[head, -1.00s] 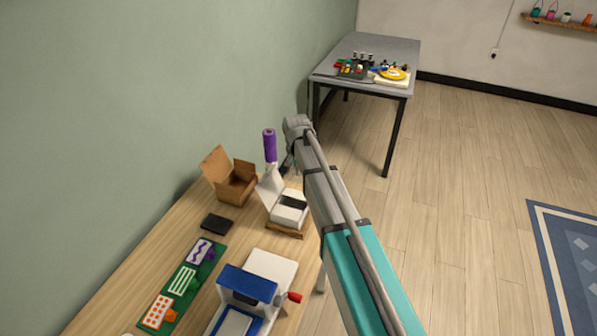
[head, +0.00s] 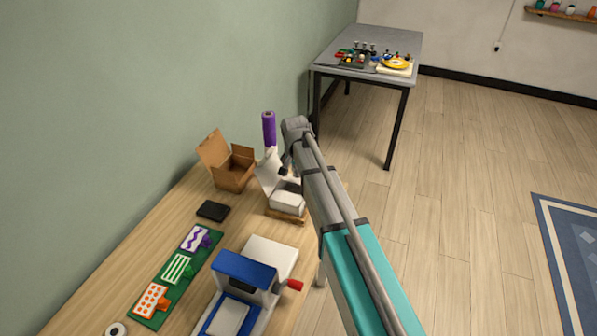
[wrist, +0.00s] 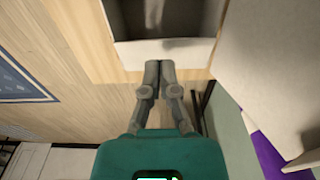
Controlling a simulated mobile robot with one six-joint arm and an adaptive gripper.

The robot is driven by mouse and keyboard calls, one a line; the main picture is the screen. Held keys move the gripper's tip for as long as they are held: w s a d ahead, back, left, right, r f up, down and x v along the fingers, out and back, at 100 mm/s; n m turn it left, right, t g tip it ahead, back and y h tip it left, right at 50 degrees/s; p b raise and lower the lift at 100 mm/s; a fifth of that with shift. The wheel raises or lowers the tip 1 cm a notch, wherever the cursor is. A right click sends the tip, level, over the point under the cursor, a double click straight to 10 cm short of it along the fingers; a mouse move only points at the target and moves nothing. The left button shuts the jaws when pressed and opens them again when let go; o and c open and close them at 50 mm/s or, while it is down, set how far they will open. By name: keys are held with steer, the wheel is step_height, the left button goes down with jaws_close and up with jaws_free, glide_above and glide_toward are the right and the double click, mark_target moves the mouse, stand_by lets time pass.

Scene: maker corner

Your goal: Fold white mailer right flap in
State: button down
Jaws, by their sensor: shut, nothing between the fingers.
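The white mailer (head: 287,203) stands on the wooden table, with its tall lid (head: 268,174) raised on the left. In the wrist view, the mailer's dark interior (wrist: 172,18) shows at the top, with a pale flap (wrist: 165,52) along its near edge. The raised lid (wrist: 262,65) fills the upper right there. My gripper (wrist: 160,66) is shut and empty, with its fingertips at the outer edge of that pale flap; I cannot tell whether they touch it. In the head view, my gripper (head: 284,170) is close to the mailer, and my arm hides the mailer's right side.
An open brown box (head: 233,173) and a purple roll (head: 269,129) stand near the mailer. A black pad (head: 212,211), a green board with cards (head: 157,309) and a blue-white press (head: 246,270) lie nearer. A grey table (head: 330,58) with parts stands behind.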

steer(key=shift+s+f, duration=0.1)
steer(key=shift+f, duration=0.05)
steer(key=shift+d, duration=0.15)
stand_by(0.4)
steer(key=shift+s+a+f, duration=0.1)
steer(key=shift+a, duration=0.1)
